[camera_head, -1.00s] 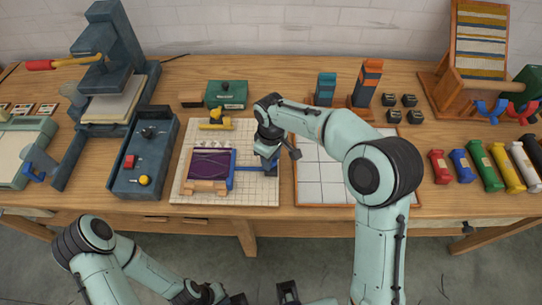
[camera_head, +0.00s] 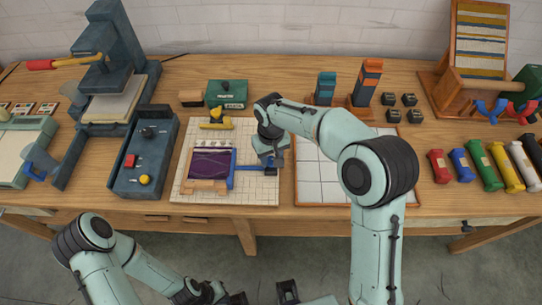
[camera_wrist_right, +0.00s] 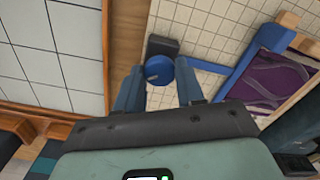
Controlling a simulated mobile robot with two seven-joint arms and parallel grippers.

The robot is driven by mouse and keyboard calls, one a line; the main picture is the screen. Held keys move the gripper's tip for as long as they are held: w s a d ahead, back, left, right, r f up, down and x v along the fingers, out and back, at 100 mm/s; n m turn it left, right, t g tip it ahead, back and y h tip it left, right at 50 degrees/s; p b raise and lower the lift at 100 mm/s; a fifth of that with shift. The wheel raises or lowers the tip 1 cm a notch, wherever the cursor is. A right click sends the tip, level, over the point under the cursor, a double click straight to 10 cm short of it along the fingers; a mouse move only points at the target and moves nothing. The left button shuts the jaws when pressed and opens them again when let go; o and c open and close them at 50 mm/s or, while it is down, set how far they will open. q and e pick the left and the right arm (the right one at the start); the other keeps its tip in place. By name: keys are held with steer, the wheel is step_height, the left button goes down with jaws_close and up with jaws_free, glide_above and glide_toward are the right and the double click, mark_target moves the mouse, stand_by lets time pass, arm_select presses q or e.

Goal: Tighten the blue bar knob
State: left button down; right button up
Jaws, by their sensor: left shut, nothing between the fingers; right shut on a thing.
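The blue bar (camera_head: 249,168) runs from the purple woven frame (camera_head: 207,164) across a white gridded board; it also shows in the right wrist view (camera_wrist_right: 238,72). A round blue knob (camera_wrist_right: 159,70) sits by a dark block (camera_wrist_right: 162,46) near the bar's end. My right gripper (camera_head: 271,163) is over that end, pointing down. In the right wrist view its fingers (camera_wrist_right: 160,82) stand on both sides of the knob, shut on it. In the head view the gripper hides most of the knob. My left gripper (camera_head: 236,299) is shut and empty, low in front of the table.
A yellow-handled tool (camera_head: 216,119) lies at the board's back edge, with a green box (camera_head: 227,93) behind. A blue-grey tray (camera_head: 128,181) stands left. A wood-framed tiled panel (camera_head: 320,178) lies right. Coloured skeins (camera_head: 479,166) line the table's right.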

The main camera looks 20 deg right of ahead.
mark_target(271, 160)
stand_by(0.3)
steer(key=o, duration=1)
steer(key=shift+o, duration=0.2)
arm_select(q)
steer(key=shift+w+r+p, duration=0.3)
steer(key=shift+r+p, duration=0.15)
steer(key=shift+r, duration=0.1)
steer(key=shift+w+r+p, duration=0.25)
steer(key=shift+r+p, duration=0.15)
steer(key=shift+r, duration=0.1)
arm_select(e)
step_height(271, 160, up, 14)
steer(key=shift+f, duration=0.25)
steer(key=shift+f, duration=0.1)
